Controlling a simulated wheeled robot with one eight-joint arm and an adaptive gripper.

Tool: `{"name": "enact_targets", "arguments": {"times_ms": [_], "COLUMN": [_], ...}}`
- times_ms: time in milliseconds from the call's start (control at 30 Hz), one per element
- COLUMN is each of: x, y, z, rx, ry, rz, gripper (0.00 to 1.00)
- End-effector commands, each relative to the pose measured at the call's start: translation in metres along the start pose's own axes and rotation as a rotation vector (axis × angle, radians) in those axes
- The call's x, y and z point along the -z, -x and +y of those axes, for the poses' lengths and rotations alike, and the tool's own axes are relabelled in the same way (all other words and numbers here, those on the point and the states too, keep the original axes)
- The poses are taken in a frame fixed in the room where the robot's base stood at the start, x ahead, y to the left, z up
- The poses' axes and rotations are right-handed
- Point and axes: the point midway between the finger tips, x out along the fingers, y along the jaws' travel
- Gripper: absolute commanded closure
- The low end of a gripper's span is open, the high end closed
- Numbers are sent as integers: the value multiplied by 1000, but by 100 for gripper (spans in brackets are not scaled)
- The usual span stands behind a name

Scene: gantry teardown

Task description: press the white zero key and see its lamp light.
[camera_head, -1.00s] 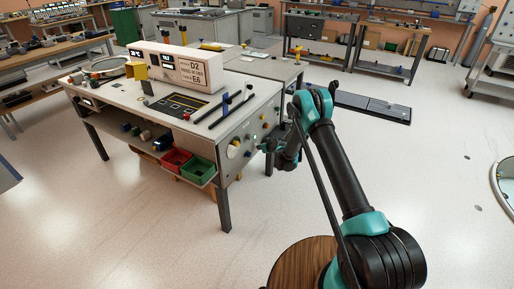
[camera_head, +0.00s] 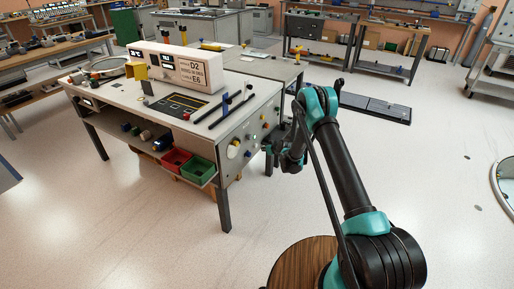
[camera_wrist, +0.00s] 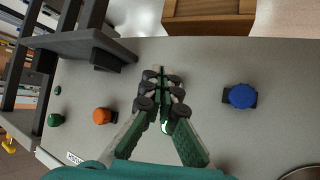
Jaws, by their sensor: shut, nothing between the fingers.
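The grey control panel (camera_head: 238,155) is the right end face of the workbench and carries several coloured knobs. It fills much of the wrist view (camera_wrist: 215,130). My gripper (camera_wrist: 160,78) is shut and empty in front of this panel. In the head view it is small and dark (camera_head: 270,148), close to the panel's right part. A small bright white spot (camera_wrist: 165,127) shows between my fingers in the wrist view. I cannot tell whether it is the white zero key or a lit lamp. No key marked zero can be read.
In the wrist view a blue knob (camera_wrist: 241,96) is to the right of my fingers. An orange knob (camera_wrist: 103,116), a green knob (camera_wrist: 56,119) and a dark block (camera_wrist: 105,60) are to the left. The bench leg (camera_head: 224,207) stands below the panel. The floor in front is clear.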

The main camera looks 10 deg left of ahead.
Motion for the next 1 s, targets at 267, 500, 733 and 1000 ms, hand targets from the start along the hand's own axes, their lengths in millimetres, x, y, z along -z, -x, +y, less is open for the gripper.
{"name": "enact_targets", "arguments": {"times_ms": [267, 500, 733, 1000], "x": [-13, -24, -25, -25], "y": [18, 33, 35, 35], "z": [14, 24, 25, 25], "rx": [-2, -1, 0, 0], "ry": [-2, -2, -1, -1], "rz": [0, 0, 0, 0], "gripper": [100, 100, 100, 100]}}
